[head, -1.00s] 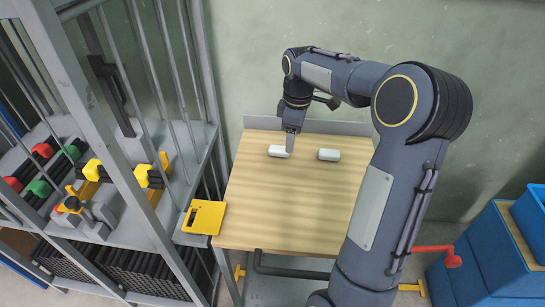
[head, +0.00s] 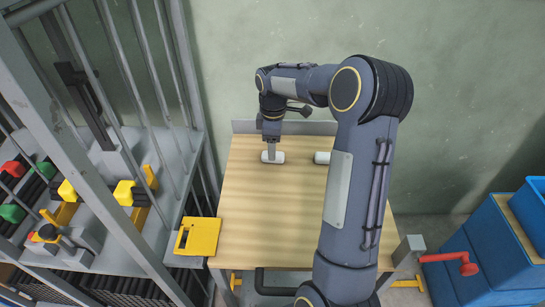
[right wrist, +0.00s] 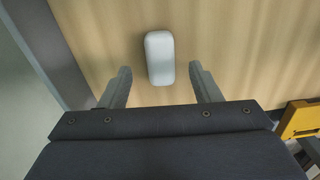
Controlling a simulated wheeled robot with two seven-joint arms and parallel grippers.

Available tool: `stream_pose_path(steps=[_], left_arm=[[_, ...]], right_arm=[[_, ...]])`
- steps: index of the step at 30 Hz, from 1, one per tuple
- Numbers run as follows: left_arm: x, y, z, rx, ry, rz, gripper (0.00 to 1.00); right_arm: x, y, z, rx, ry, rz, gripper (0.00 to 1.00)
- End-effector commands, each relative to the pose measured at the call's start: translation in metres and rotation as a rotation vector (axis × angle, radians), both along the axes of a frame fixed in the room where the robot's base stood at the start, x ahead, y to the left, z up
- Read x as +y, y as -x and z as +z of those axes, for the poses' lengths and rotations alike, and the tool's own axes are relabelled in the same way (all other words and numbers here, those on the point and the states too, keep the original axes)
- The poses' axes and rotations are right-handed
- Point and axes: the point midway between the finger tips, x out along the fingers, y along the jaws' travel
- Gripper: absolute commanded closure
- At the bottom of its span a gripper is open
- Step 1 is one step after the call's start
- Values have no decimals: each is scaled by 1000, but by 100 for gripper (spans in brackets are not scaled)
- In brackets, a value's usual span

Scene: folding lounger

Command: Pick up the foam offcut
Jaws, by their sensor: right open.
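Two small white rounded blocks lie on the wooden tabletop: a left one (head: 279,158) and a right one (head: 321,158), which is partly hidden by my right arm. I cannot tell by looks alone which is the foam offcut. My right gripper (head: 271,150) points down over the left block. In the right wrist view this block (right wrist: 160,58) lies between the two open fingers (right wrist: 160,70), with a gap on each side. It rests on the table and is not gripped. My left gripper is not in view.
The wooden table (head: 265,210) is otherwise largely clear, with a raised edge at the back. A yellow flat piece (head: 198,237) sits at its left front corner. A barred metal rack (head: 110,220) stands at left, blue bins (head: 487,250) at right.

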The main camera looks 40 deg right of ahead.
Motion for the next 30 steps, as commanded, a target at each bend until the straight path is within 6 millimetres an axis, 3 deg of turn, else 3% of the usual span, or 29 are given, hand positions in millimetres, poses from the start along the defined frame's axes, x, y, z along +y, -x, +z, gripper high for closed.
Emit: stream_pose_path(steps=[5,13,24,30], left_arm=[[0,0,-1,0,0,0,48],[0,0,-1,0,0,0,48],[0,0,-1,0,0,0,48],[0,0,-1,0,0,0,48]], right_arm=[[1,1,-22,1,0,0,43],[1,0,-25,0,0,-1,43],[1,0,-25,0,0,0,90],[1,0,-25,-1,-1,0,90]])
